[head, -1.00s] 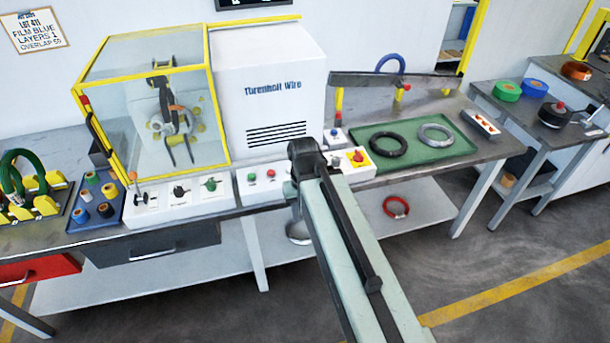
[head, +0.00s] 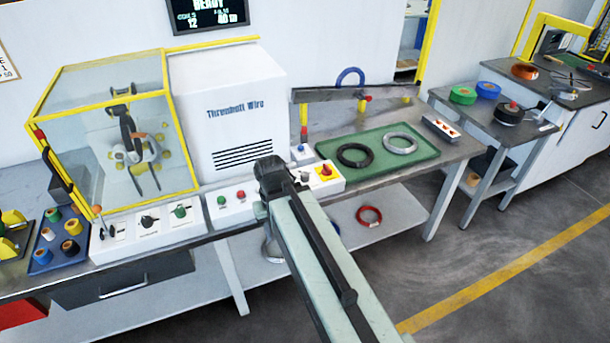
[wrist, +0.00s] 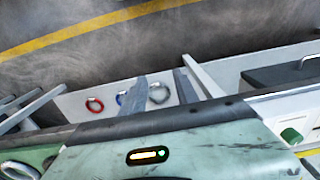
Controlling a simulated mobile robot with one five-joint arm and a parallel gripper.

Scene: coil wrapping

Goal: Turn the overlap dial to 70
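The white control panel (head: 135,237) at the front of the bench holds a lever (head: 104,228), a black dial (head: 149,222) and a green dial (head: 180,211). Their labels and settings are too small to read, so I cannot tell which is the overlap dial. My gripper's wrist end (head: 272,177) is to the right of both dials, in front of the panel with green and red buttons, touching neither dial. In the wrist view my gripper (wrist: 161,88) shows two grey fingers apart with nothing between them. A green control (wrist: 291,136) shows at lower right there.
The glass-sided wrapping machine (head: 120,130) stands behind the panel. A tray of spools (head: 40,262) is left of it. A red and yellow knob box (head: 335,182) and a green coil tray (head: 425,158) are to the right. The floor in front is clear.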

